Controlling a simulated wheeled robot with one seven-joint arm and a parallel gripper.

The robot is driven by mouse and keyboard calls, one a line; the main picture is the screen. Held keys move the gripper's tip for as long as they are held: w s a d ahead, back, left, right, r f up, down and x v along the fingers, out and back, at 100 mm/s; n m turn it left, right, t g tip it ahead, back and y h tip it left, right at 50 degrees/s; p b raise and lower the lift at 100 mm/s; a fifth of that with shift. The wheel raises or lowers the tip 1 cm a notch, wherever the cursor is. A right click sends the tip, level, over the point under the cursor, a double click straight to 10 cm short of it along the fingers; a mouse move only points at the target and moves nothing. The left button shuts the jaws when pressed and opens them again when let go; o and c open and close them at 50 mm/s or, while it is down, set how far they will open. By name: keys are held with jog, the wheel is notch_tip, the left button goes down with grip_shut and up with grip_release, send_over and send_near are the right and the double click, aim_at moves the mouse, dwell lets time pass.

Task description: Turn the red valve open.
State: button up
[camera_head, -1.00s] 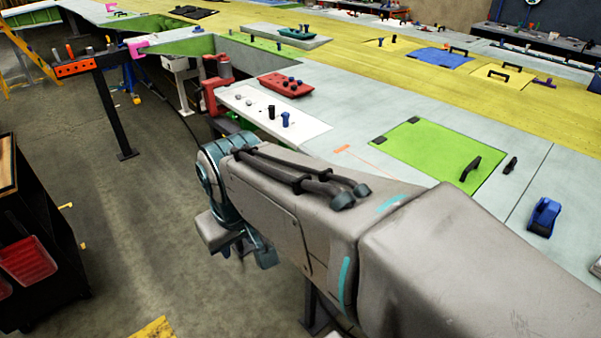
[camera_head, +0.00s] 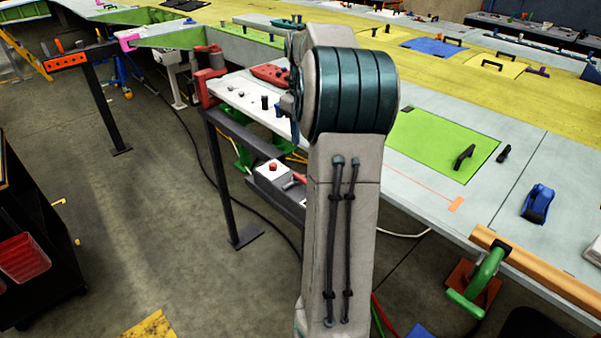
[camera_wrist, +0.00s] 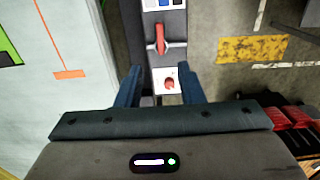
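The red valve has a lever-like red handle (camera_wrist: 162,40) on a dark panel at the top middle of the wrist view. In the head view, the red handle (camera_head: 294,181) shows on the dark shelf below the bench edge, partly behind my arm. My gripper (camera_wrist: 160,76) is open and empty, its two dark blue fingers apart. In the wrist view, the handle lies beyond the fingertips, and I see no contact. A white box (camera_head: 265,178) with a red button is beside the valve. This button (camera_wrist: 170,83) appears between the fingers in the wrist view. My gripper is hidden in the head view.
The bench edge (camera_head: 415,213) runs beside the shelf. A green-handled fitting (camera_head: 485,275) and a wooden-coloured bar (camera_head: 535,272) are at the right. A dark post (camera_head: 222,185) stands left of the shelf. The floor (camera_head: 150,220) at left is mostly open.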

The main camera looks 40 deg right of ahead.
notch_tip(320, 180, down, 14)
jog(key=shift+r+p, duration=0.2)
jog(key=shift+p, duration=0.75)
grip_shut()
